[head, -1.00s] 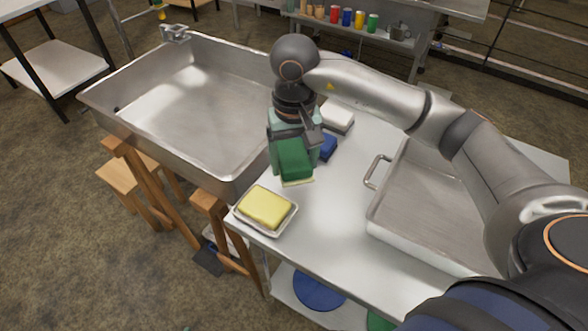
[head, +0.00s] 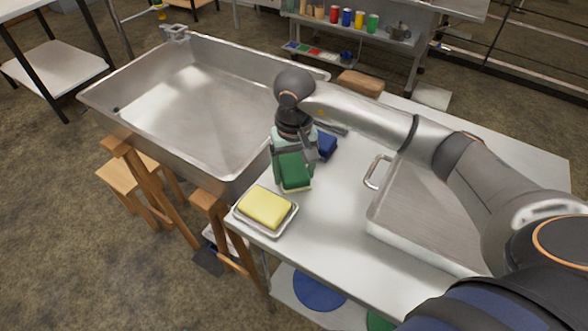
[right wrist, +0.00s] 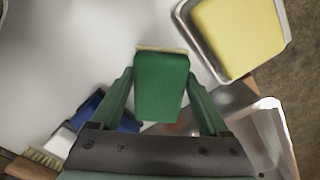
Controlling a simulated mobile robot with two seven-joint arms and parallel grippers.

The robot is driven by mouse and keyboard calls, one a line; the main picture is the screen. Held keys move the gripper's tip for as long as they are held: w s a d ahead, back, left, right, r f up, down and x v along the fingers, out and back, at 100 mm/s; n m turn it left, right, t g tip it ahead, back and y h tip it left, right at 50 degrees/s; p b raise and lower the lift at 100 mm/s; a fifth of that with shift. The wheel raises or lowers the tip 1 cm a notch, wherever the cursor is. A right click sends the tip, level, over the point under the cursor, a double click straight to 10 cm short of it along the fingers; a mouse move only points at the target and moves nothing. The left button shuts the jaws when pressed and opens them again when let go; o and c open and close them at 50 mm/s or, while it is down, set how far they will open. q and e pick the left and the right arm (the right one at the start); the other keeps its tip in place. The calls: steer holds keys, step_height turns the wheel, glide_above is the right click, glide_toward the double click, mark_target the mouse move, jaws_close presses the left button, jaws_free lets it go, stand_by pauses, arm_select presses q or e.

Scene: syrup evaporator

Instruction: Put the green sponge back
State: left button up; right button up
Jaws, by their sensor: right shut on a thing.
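The green sponge (head: 294,171) has a thin pale-yellow layer along its edge and is held in my right gripper (head: 296,157), near the front left of the steel table. In the right wrist view the green sponge (right wrist: 161,88) sits between the two fingers of the right gripper (right wrist: 160,100), which is shut on it. The sponge looks close above the tabletop; I cannot tell whether it touches. A yellow sponge (head: 265,206) lies in a small metal tray (head: 275,232) just in front of it. My left gripper is not in view.
A blue sponge (head: 327,144) lies just behind the gripper. A white block (right wrist: 60,142) and a brush (right wrist: 40,159) show in the right wrist view. A large steel pan (head: 425,205) with a handle stands at right. A steel basin (head: 195,110) adjoins the table at left.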

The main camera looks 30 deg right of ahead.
mark_target(294, 170)
steer(key=o, duration=1.1)
steer(key=shift+c, duration=0.2)
steer(key=shift+r+p, duration=0.3)
steer(key=shift+p, duration=0.15)
step_height(294, 170, up, 12)
steer(key=shift+f, duration=0.15)
